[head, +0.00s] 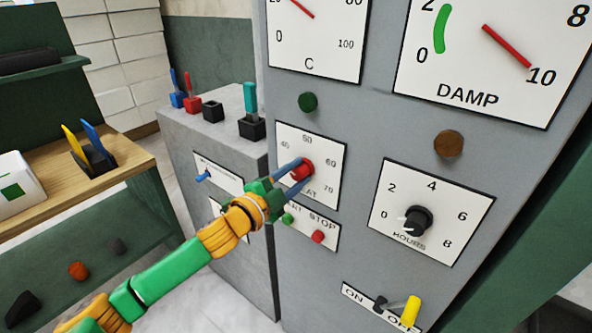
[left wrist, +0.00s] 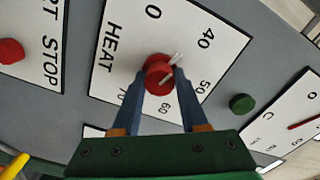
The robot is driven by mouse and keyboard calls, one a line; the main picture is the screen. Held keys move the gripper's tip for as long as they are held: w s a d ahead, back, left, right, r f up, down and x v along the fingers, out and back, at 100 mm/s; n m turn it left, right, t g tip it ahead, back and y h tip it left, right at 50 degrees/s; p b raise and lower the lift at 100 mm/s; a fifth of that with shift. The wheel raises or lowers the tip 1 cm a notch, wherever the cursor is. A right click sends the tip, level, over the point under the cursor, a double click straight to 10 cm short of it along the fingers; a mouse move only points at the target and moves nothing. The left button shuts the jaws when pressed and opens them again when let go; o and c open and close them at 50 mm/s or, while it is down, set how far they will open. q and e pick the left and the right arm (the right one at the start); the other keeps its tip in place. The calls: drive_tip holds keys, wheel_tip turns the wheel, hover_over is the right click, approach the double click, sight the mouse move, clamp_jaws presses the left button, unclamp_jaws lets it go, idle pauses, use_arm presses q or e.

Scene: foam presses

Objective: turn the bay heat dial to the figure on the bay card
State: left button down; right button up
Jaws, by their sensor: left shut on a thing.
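The heat dial is a red knob (head: 301,168) on a white plate with figures 40 to 70 on the grey cabinet. It also shows in the left wrist view (left wrist: 157,74), beside the word HEAT. A pale pointer mark (left wrist: 177,58) shows by the knob, seemingly towards the 40 side; the fingers partly hide it. My left gripper (head: 293,169) reaches in from the left and is shut on the red knob. Its blue fingers (left wrist: 165,73) lie on either side of the knob. I cannot make out a bay card. My right gripper is not in view.
Below the dial is a plate with a green button (head: 288,218) and a red STOP button (head: 317,237). To the right are an hours dial (head: 416,220) and a yellow-handled switch (head: 411,311). A DAMP gauge (head: 480,60) sits above. A wooden shelf (head: 130,165) stands left.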

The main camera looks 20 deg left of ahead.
use_arm(q)
drive_tip(key=shift+r+m, duration=0.1)
drive_tip(key=shift+m, duration=0.7)
drive_tip(key=shift+p, duration=0.3)
drive_tip(key=c, duration=0.7)
unclamp_jaws()
drive_tip(key=shift+o, duration=1.3)
drive_tip(key=shift+w, duration=0.1)
drive_tip(key=b+v, duration=0.3)
drive_tip(key=v, duration=0.4)
